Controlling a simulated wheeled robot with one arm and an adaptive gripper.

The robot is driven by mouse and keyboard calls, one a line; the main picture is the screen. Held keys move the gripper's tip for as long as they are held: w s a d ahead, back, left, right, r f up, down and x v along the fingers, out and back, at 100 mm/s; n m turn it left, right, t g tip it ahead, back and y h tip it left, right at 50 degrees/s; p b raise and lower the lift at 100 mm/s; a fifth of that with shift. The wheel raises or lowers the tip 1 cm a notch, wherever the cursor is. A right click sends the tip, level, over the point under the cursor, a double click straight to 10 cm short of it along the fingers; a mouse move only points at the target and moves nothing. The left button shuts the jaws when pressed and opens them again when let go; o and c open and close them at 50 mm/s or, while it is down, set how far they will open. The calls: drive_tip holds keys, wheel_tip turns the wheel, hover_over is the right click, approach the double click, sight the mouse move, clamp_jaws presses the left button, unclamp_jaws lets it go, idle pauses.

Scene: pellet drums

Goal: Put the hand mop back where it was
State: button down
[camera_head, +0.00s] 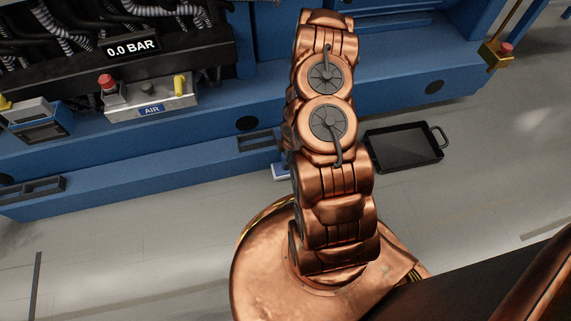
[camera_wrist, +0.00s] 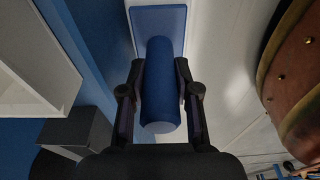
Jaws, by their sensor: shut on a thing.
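In the wrist view my gripper (camera_wrist: 160,75) is shut on a thick blue cylinder, which I take to be the hand mop (camera_wrist: 163,95). One finger lies on each side of it. A flat blue rectangle with a pale border (camera_wrist: 159,18) shows just beyond the cylinder; I cannot tell if it is part of the mop or a marked place under it. In the head view my arm hides the gripper and the mop. A small blue and white piece (camera_head: 281,172) shows beside the arm, against the blue machine's base.
A blue machine (camera_head: 200,130) runs along the back, with hoses, a 0.0 BAR display (camera_head: 131,47) and an AIR box (camera_head: 150,98). A black tray (camera_head: 404,147) lies on the floor right of my arm. Grey floor (camera_head: 490,140) is clear farther right.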

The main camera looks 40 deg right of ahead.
sight(279, 174)
drive_tip(key=shift+w, duration=0.1)
drive_tip(key=shift+f+b, duration=1)
drive_tip(key=shift+f, duration=0.8)
drive_tip(key=shift+f, duration=0.15)
drive_tip(key=c, duration=1.1)
unclamp_jaws()
drive_tip(key=shift+c, duration=0.2)
